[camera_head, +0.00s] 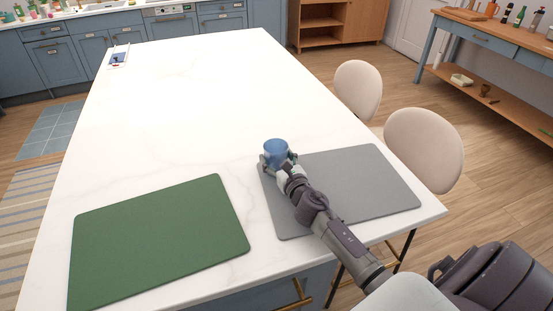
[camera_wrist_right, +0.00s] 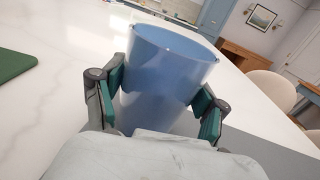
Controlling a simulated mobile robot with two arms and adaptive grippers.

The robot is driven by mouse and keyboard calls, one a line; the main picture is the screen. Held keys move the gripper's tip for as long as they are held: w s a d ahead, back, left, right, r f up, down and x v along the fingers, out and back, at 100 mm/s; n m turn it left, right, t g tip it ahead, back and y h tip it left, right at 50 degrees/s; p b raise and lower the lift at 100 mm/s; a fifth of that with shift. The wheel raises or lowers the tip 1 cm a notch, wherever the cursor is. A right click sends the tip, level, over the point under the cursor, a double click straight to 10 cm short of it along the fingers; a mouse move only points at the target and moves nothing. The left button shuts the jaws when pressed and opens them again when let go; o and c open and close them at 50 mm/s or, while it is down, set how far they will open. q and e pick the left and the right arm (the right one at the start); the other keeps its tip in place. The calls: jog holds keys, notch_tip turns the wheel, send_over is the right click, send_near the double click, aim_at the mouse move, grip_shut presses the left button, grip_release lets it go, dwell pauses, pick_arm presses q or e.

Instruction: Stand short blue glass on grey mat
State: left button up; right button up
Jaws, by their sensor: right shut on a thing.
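The short blue glass (camera_head: 276,152) is in my right gripper (camera_head: 279,163), at the far left corner of the grey mat (camera_head: 365,180) in the head view. In the right wrist view the glass (camera_wrist_right: 165,75) stands between the two green-padded fingers of my right gripper (camera_wrist_right: 163,100), which are shut on it. The glass looks close to upright with its open rim up. Its base is hidden, so I cannot tell whether it touches the mat or table. The right forearm covers part of the mat. My left gripper is not in view.
A green mat (camera_head: 160,240) lies on the white table (camera_head: 200,110) to the left of the grey mat. Two pale chairs (camera_head: 424,148) stand along the right edge. The table's middle is clear.

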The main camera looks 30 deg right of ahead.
jog(key=o, duration=1.4)
jog(key=shift+c, duration=0.2)
jog(key=shift+r, duration=0.1)
jog(key=shift+s, duration=0.45)
jog(key=s, duration=0.3)
jog(key=s+a+b, duration=0.1)
jog(key=s, duration=0.7)
jog(key=shift+a+b, duration=0.3)
jog(key=shift+a, duration=0.05)
